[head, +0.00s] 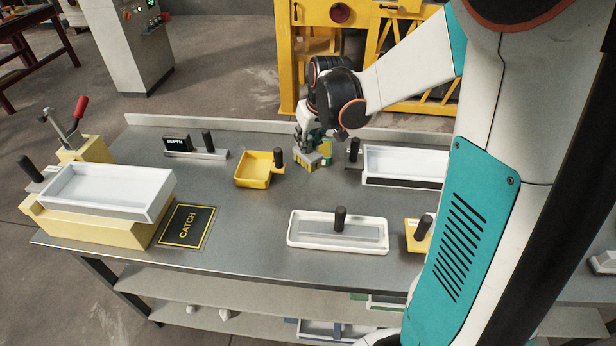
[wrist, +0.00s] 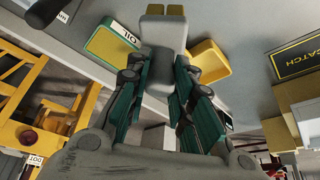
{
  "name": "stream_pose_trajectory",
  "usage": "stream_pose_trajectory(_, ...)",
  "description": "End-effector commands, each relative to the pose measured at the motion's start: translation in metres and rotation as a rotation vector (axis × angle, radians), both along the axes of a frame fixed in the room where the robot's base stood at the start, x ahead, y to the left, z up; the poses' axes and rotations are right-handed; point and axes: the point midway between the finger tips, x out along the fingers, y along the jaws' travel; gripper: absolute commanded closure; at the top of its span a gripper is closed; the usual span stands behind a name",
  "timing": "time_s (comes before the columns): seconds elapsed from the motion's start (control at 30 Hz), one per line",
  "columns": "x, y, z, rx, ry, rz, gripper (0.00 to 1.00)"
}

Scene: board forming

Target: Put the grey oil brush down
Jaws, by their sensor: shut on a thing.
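My gripper (head: 310,143) is at the back middle of the bench, pointing down. In the wrist view its two green-padded fingers (wrist: 163,72) are closed around the dark grip of the grey oil brush (wrist: 162,32). The brush's pale grey head shows past the fingertips. A green and yellow tray with an OIL label (wrist: 117,46) lies right beside the brush in the wrist view. I cannot tell whether the brush touches the bench or the tray.
The bench (head: 240,220) holds a yellow scoop-like tray (head: 253,172) left of my gripper and a white tray (head: 405,168) to its right. A shallow white tray (head: 300,232) lies in front. The CATCH mat (head: 187,226) and a yellow press (head: 90,222) are at left. Bare bench lies between them.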

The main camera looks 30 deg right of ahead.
Motion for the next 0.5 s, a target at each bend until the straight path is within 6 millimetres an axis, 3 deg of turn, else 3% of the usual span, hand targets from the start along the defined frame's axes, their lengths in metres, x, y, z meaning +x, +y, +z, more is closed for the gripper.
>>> stream_pose_trajectory(0.03,0.000,0.000,-0.016,0.000,0.000,0.000,1.00)
stream_pose_trajectory(0.2,0.001,0.000,-0.053,0.000,0.000,0.000,1.00)
stream_pose_trajectory(0.5,0.000,0.000,-0.077,0.000,0.000,0.000,1.00)
